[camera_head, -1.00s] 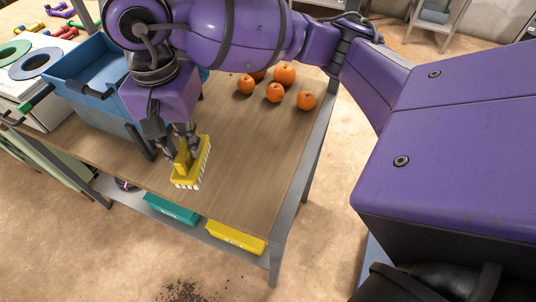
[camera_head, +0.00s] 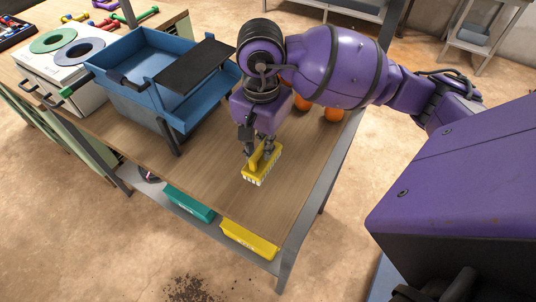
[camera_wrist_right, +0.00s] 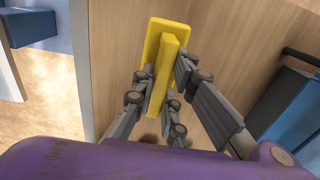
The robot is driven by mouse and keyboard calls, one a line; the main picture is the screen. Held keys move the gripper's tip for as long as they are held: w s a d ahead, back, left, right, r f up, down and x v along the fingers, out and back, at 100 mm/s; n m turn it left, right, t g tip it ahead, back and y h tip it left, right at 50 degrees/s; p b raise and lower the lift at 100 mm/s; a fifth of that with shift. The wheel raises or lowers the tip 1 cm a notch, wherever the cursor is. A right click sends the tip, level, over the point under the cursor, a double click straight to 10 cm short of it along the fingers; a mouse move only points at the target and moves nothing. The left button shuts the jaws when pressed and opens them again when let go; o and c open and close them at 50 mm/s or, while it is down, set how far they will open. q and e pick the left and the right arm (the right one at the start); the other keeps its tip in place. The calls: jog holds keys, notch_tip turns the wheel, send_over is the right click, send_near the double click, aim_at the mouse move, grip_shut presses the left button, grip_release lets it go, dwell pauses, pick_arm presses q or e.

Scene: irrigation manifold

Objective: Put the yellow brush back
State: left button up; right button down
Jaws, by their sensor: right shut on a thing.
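The yellow brush (camera_head: 262,168) has a flat yellow back and pale bristles pointing down. My right gripper (camera_head: 258,153) is shut on its yellow handle, near the front right part of the wooden table (camera_head: 200,170). Whether the bristles touch the tabletop, I cannot tell. In the right wrist view the brush (camera_wrist_right: 168,45) sits between the fingers of my right gripper (camera_wrist_right: 158,95), its back reaching past the fingertips. My left gripper is not in view.
A blue bin (camera_head: 125,97) with a dark flap stands left of the arm. Oranges (camera_head: 333,114) lie behind the arm, partly hidden. A teal box (camera_head: 190,203) and a yellow box (camera_head: 249,240) sit on the lower shelf. Dark dirt (camera_head: 190,289) lies on the floor.

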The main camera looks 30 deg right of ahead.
jog(key=shift+d+f, duration=0.45)
jog(key=shift+f, duration=0.05)
jog(key=shift+d+f, duration=0.15)
jog(key=shift+f, duration=1.6)
jog(key=shift+f, duration=0.1)
jog(key=shift+f, duration=0.15)
jog(key=c, duration=1.8)
grip_release()
jog(key=shift+o, duration=0.2)
notch_tip(320, 180, up, 13)
jog(key=shift+f, duration=0.2)
